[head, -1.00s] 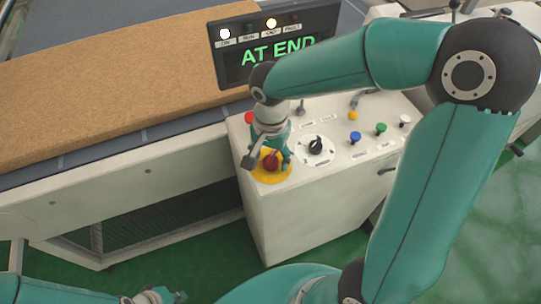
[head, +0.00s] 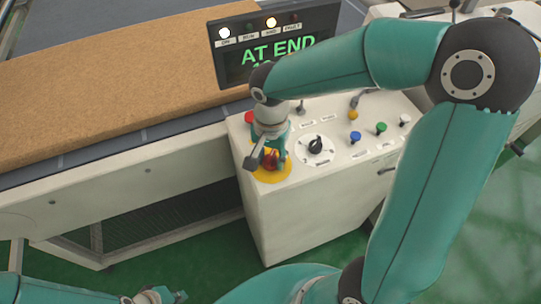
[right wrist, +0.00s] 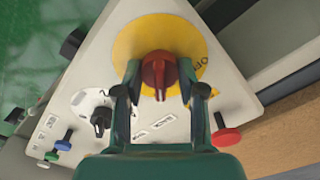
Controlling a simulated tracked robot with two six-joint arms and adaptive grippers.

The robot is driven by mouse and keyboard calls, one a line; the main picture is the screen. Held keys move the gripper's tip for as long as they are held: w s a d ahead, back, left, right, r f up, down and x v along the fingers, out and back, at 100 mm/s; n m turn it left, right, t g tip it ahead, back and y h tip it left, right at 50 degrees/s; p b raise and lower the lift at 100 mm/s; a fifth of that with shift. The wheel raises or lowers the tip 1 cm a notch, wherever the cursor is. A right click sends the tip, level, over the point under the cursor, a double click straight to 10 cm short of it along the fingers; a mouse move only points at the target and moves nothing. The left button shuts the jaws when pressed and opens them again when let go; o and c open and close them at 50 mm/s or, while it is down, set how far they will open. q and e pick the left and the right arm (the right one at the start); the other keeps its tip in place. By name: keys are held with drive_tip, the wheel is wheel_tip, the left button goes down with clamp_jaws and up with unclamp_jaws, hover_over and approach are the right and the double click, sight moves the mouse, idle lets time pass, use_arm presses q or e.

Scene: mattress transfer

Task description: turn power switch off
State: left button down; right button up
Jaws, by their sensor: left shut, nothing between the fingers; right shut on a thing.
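The red power switch (head: 270,160) sits on a yellow round plate (head: 257,174) at the front left corner of the white control console (head: 290,215). My right gripper (head: 272,157) is over it, shut on the red knob. The right wrist view shows the knob (right wrist: 158,72) between the two fingers (right wrist: 158,85), with the yellow plate (right wrist: 150,30) around it. Part of the lettering on the plate shows; the rest is hidden. My left gripper (head: 160,296) is at the bottom edge of the head view, low and away from the console, shut and empty.
A black selector (head: 316,145), blue (head: 355,137) and green (head: 380,128) knobs and a red button (right wrist: 226,137) share the console. A lit display (head: 275,45) reads "AT END". A brown mattress (head: 110,80) lies on the conveyor at left.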

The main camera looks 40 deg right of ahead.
drive_tip(key=n+b, duration=0.1)
drive_tip(key=n, duration=0.3)
drive_tip(key=shift+w, duration=0.1)
drive_tip(key=n, duration=0.4)
drive_tip(key=shift+n+b, duration=0.3)
drive_tip(key=n, duration=0.4)
drive_tip(key=shift+r+n, duration=0.1)
drive_tip(key=shift+n, duration=0.2)
drive_tip(key=n, duration=0.4)
drive_tip(key=shift+n, duration=0.3)
drive_tip(key=o, duration=1.1)
drive_tip(key=shift+o, duration=0.2)
